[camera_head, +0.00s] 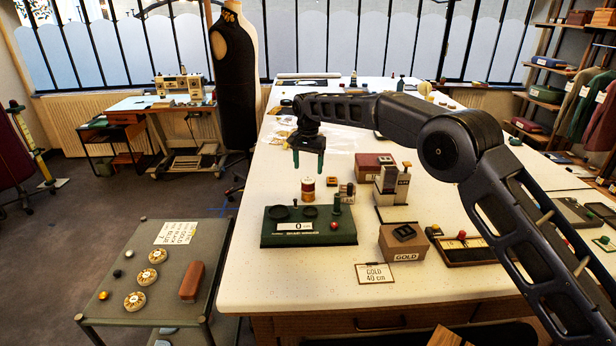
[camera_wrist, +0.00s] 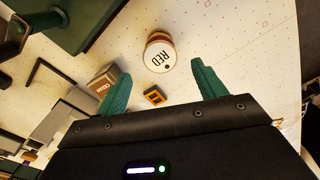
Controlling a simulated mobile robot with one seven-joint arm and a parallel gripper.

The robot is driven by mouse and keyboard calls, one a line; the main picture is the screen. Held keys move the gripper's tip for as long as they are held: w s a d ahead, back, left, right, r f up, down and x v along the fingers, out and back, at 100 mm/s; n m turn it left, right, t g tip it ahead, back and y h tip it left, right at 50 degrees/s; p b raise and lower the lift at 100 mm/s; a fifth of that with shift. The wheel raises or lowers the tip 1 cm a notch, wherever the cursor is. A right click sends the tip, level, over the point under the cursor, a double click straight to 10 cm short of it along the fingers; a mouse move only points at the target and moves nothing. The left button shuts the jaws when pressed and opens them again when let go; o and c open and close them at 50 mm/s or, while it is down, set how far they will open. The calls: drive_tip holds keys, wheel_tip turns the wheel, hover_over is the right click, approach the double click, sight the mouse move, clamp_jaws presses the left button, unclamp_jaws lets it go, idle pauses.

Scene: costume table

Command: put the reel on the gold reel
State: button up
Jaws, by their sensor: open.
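A reel (camera_head: 308,189) stands upright on the white table behind the green scale, with a pale top and red and tan bands on its side. My gripper (camera_head: 308,161) is open and empty above the reel, green fingers pointing down. In the wrist view the reel lies beyond and between the fingertips, apart from both. I cannot make out a separate gold reel.
The green scale (camera_head: 296,240) reads 0 in front of the reel. A small orange and black block (camera_wrist: 154,96) and a box (camera_wrist: 104,79) lie near the fingers. A side table (camera_head: 213,262) holds round discs.

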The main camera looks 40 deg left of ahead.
sight(308, 180)
wheel_tip(308, 180, up, 6)
drive_tip(key=shift+f, duration=0.25)
